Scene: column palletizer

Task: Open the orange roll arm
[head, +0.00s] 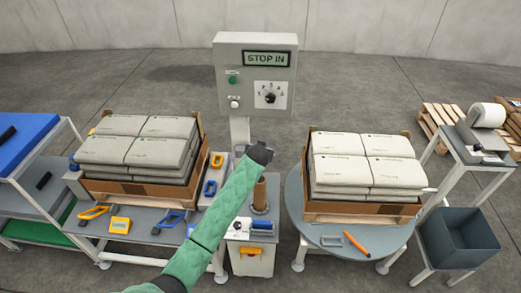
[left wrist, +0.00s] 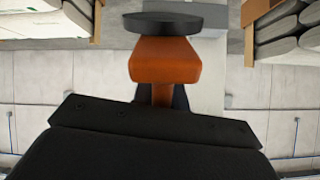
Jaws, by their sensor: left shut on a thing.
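My left gripper (head: 260,154) is at the end of the green-sleeved arm, in front of the control post and above a brown upright cylinder (head: 260,194). In the left wrist view the orange roll arm (left wrist: 166,60) lies just past the black gripper body, with a dark round disc (left wrist: 164,22) at its far end. The left gripper is shut on the orange roll arm; the fingertips are mostly hidden behind the gripper body. In the head view my gripper and sleeve hide the orange part. My right gripper is in neither view.
A control box (head: 255,75) reading "STOP IN" stands behind. Stacked sacks in cartons flank the arm, left (head: 137,150) and right (head: 366,165). An orange-handled tool (head: 357,243) lies on the round table (head: 318,232). A grey bin (head: 458,237) stands at right.

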